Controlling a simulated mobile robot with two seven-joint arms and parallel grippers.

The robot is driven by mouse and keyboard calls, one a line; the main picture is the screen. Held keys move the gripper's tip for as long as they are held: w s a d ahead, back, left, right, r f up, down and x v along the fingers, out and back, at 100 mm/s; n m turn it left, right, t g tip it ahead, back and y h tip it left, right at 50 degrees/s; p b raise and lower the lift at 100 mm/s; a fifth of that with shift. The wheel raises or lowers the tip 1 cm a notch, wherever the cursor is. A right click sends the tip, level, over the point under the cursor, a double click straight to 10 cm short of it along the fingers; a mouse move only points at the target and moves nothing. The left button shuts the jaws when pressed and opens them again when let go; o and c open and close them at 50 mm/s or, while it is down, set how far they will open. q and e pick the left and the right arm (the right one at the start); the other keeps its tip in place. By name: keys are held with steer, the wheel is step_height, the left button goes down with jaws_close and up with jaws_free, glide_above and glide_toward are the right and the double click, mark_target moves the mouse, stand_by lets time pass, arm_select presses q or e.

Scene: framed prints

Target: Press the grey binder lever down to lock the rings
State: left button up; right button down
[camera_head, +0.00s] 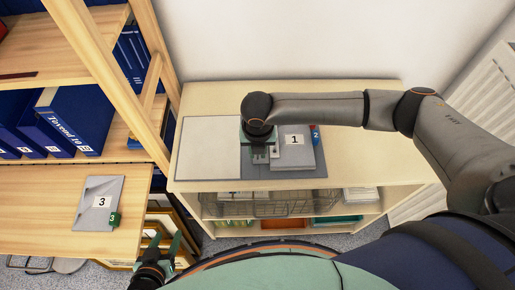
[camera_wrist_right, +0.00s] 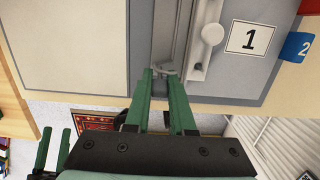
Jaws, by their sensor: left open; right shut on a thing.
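An open binder lies flat on top of the low shelf unit, with a pale left cover (camera_head: 207,147) and a grey right side (camera_head: 305,160) bearing a "1" label. In the right wrist view its metal mechanism (camera_wrist_right: 196,45) runs along the binder, with a pale round knob (camera_wrist_right: 212,34) beside it. My right gripper (camera_wrist_right: 163,75) is over the binder's near edge, its green fingers shut on a small grey lever (camera_wrist_right: 166,70) at the mechanism's near end. Whether the rings are closed cannot be told. My left gripper (camera_head: 160,255) is open and empty, low in front of the shelf unit.
A blue tab marked 2 (camera_wrist_right: 297,46) is at the binder's right. A grey folder marked 3 (camera_head: 98,204) lies on the wooden desk (camera_head: 40,220) at left. Blue binders (camera_head: 75,122) stand on the left shelves. Wire baskets (camera_head: 290,205) sit below the top.

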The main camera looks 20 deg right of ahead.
mark_target(258, 159)
steer(key=t, duration=0.1)
steer(key=s+t, duration=0.1)
steer(key=t, duration=0.1)
steer(key=shift+s+a+f+h, duration=0.2)
steer(key=shift+s+a+h, duration=0.05)
steer(key=shift+h, duration=0.15)
steer(key=t, duration=0.1)
steer(key=s+t, duration=0.1)
steer(key=shift+a+f+t+h, duration=0.15)
steer(key=shift+f+t+h, duration=0.2)
steer(key=shift+t+h, duration=0.05)
steer(key=shift+s+a+f+t+h, duration=0.1)
steer(key=shift+s+f+t+h, duration=0.1)
steer(key=shift+t, duration=0.4)
steer(key=shift+s+a+f+t+h, duration=0.1)
steer(key=shift+s+f+t+h, duration=0.1)
steer(key=shift+t, duration=0.4)
steer(key=shift+s+f+t+h, duration=0.15)
steer(key=shift+f+t+h, duration=0.1)
steer(key=shift+t, duration=0.5)
steer(key=shift+s+f+t+h, duration=0.15)
steer(key=shift+f+t, duration=0.1)
steer(key=shift+t, duration=0.5)
steer(key=c, duration=0.8)
jaws_free()
steer(key=shift+w, duration=0.1)
steer(key=shift+o, duration=0.2)
